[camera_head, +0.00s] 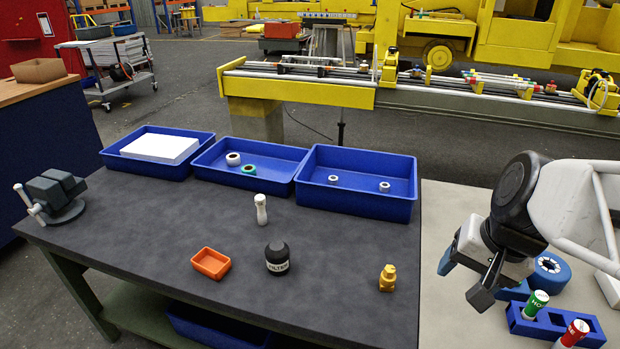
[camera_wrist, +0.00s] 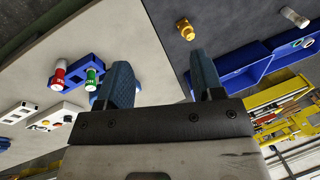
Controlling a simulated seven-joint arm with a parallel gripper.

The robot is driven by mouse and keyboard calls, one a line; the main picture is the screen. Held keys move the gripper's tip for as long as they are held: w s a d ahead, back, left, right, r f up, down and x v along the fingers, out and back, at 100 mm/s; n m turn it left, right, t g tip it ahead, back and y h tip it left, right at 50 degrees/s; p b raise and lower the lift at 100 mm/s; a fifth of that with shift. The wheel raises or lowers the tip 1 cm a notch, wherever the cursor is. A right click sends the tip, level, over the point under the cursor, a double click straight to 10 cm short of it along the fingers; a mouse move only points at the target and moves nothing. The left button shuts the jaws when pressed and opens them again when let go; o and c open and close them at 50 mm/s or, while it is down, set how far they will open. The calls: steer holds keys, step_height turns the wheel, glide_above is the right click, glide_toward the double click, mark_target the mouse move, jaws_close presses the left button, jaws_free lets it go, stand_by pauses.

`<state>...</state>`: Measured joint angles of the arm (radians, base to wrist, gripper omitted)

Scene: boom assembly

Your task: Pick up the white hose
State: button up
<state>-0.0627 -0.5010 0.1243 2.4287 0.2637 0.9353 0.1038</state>
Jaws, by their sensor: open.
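A short white cylindrical piece (camera_head: 260,208), which looks like the white hose, stands upright on the dark table mat (camera_head: 150,240), in front of the blue bins. In the wrist view, the white piece (camera_wrist: 294,17) shows at the upper right. My gripper (camera_head: 466,277) is open and empty, above the light right part of the table, well to the right of the white piece. In the wrist view, my gripper's two fingers (camera_wrist: 162,78) are spread apart with nothing between them.
Three blue bins (camera_head: 312,207) line the back. An orange tray (camera_head: 211,263), black filter (camera_head: 277,257) and yellow fitting (camera_head: 388,278) stand nearer. A blue holder (camera_head: 545,326) with green (camera_head: 535,303) and red (camera_head: 574,333) cylinders is below my gripper. A vise (camera_head: 57,195) is left.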

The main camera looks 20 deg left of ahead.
steer(key=w+a+f+m+g+y, duration=0.1)
steer(key=w+a+f+m+y, duration=0.25)
steer(key=w+a, duration=0.75)
steer(key=w+a+f+m+g+y, duration=0.1)
steer(key=w+a+f+m+y, duration=0.25)
steer(key=w+a, duration=0.7)
steer(key=m+t+y, duration=0.2)
steer(key=m+y, duration=0.2)
steer(key=m, duration=0.6)
glide_toward(261, 210)
steer(key=shift+w+a+f, duration=0.35)
steer(key=shift+w+a, duration=0.25)
steer(key=shift+a, duration=0.3)
steer(key=shift+w+a+f+m, duration=0.15)
steer(key=shift+a+f+m, duration=0.2)
steer(key=shift+f+m, duration=0.1)
steer(key=shift+x, duration=1.3)
steer(key=shift+a, duration=0.1)
